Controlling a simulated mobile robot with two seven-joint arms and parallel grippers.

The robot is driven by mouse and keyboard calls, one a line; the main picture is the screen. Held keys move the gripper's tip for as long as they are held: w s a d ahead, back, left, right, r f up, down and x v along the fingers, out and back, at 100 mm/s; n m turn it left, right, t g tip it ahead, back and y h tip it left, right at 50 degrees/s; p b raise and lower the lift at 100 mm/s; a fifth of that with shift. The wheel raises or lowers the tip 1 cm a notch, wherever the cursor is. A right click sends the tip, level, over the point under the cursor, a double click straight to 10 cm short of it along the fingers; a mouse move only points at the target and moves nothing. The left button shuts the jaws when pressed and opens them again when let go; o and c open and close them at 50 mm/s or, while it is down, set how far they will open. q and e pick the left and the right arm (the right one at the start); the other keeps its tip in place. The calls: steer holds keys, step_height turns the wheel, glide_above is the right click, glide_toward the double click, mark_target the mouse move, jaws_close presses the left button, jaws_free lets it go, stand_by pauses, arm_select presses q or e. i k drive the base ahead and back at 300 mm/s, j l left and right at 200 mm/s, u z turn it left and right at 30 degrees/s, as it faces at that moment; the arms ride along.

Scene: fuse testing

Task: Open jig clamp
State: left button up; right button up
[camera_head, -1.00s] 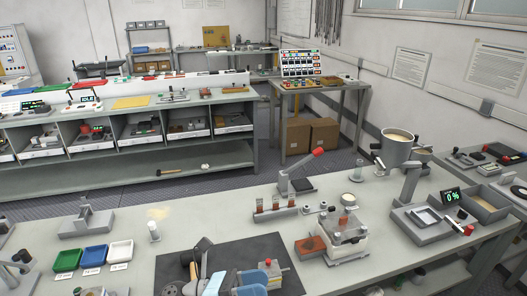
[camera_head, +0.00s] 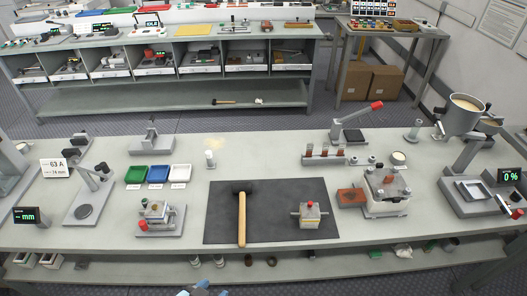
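Which fixture is the jig clamp is not labelled. A small grey jig (camera_head: 160,222) with a red knob on its left stands on the bench left of the black mat, with a fuse-like body in it. A small metal block (camera_head: 310,214) with side pins sits on the mat. Neither gripper's fingertips show. Only a small blue and grey part, probably mine, shows at the bottom edge.
A black mallet (camera_head: 241,215) with a wooden handle lies on the mat (camera_head: 275,195). Green, blue and white trays (camera_head: 158,174) stand behind the left jig. A red-handled lever press (camera_head: 351,125) stands at the back, near a rack of brown tubes. The bench front is mostly clear.

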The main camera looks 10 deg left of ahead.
mark_target(144, 226)
steer(key=u, duration=1.4)
steer(key=i+l+z, duration=0.2)
